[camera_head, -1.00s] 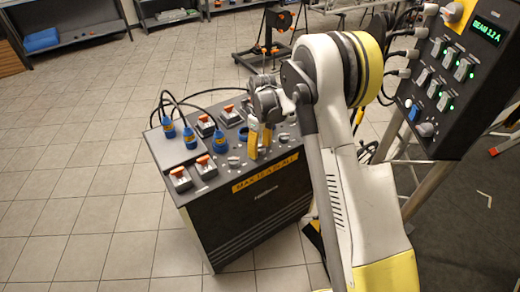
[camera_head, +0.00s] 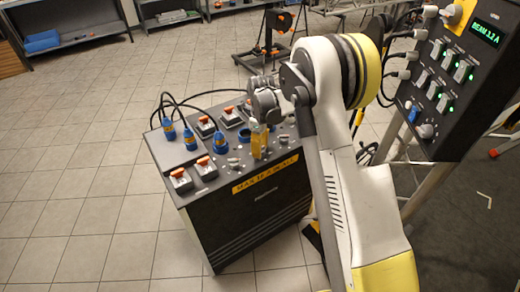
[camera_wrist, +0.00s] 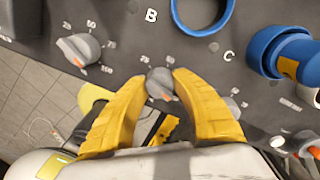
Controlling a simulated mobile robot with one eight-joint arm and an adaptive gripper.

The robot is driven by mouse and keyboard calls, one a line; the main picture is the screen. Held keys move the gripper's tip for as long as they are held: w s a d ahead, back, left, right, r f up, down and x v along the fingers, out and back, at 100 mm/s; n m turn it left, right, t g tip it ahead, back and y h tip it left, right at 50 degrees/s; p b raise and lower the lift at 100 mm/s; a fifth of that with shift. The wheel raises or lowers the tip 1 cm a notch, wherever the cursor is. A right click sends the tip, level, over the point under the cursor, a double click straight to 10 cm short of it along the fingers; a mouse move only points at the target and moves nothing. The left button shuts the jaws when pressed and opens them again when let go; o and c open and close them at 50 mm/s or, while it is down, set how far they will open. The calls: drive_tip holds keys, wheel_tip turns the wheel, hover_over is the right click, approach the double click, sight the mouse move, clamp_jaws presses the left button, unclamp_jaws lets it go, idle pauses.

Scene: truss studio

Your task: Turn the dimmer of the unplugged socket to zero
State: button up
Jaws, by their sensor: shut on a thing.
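My gripper (camera_head: 259,145) is over the front part of the black dimmer box (camera_head: 245,218). In the wrist view its two yellow fingers (camera_wrist: 160,85) are shut on a small grey dimmer knob (camera_wrist: 159,82). The knob has an orange pointer mark on its lower side, and small numbers stand above it. An open blue socket ring (camera_wrist: 203,14) with no plug in it lies just above the knob, between the letters B and C. Another grey knob (camera_wrist: 78,48) is at the left. A socket with a blue plug (camera_wrist: 285,55) is at the right.
In the head view, blue plugs with black cables (camera_head: 168,129) and red-orange switches (camera_head: 181,177) crowd the box's top. A control panel (camera_head: 455,80) stands at the right. Tiled floor is clear at the left.

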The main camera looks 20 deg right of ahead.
drive_tip(key=n, duration=1.2)
drive_tip(key=shift+h, duration=0.3)
drive_tip(key=n, duration=0.5)
drive_tip(key=shift+a, duration=0.1)
drive_tip(key=n, duration=0.6)
drive_tip(key=shift+n, duration=0.3)
drive_tip(key=n, duration=0.5)
drive_tip(key=shift+s+t, duration=0.1)
drive_tip(key=shift+t, duration=0.2)
drive_tip(key=n, duration=1.6)
drive_tip(key=shift+n, duration=0.3)
